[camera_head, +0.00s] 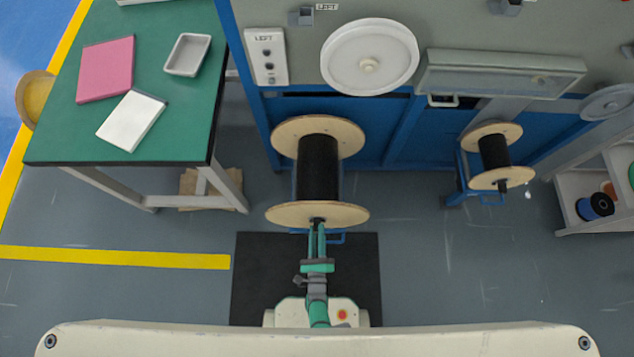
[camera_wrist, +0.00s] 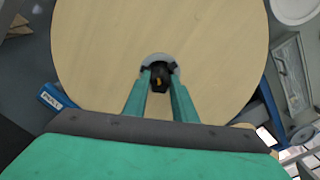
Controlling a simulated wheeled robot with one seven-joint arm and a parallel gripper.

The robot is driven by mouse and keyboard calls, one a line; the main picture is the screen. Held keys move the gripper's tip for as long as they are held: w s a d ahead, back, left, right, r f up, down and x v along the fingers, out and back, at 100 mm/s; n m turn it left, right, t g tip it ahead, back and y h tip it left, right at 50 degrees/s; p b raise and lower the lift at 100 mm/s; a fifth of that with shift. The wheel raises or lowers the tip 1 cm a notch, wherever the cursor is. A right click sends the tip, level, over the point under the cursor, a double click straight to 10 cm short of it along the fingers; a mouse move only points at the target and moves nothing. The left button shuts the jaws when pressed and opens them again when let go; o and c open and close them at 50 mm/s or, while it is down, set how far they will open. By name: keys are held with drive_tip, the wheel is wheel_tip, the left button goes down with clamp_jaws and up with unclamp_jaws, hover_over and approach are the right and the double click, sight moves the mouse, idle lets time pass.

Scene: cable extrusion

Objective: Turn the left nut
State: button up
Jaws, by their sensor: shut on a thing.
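The left spool has pale wooden flanges (camera_head: 345,214) and black cable (camera_head: 318,167) wound between them. In the wrist view its near flange (camera_wrist: 105,50) fills most of the picture. The left nut (camera_wrist: 160,76) is a dark piece with a small yellow-orange mark, at the flange's centre in front of a grey rounded part. My gripper (camera_wrist: 160,84) has its two green fingers on either side of the nut and is shut on it. In the head view my gripper (camera_head: 317,226) reaches the near flange's centre, and the nut is hidden there.
A second, smaller cable spool (camera_head: 494,152) stands to the right. A green-topped table (camera_head: 180,130) with a pink folder (camera_head: 106,69) and a white tray (camera_head: 187,54) is at the left. A shelf (camera_head: 590,222) stands at the far right. Grey floor is open between the spools.

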drive_tip(key=shift+s+d+f, duration=0.1)
drive_tip(key=shift+s, duration=0.05)
idle(0.4)
drive_tip(key=o, duration=1)
drive_tip(key=shift+o, duration=0.2)
drive_tip(key=s, duration=1)
drive_tip(key=shift+s, duration=0.35)
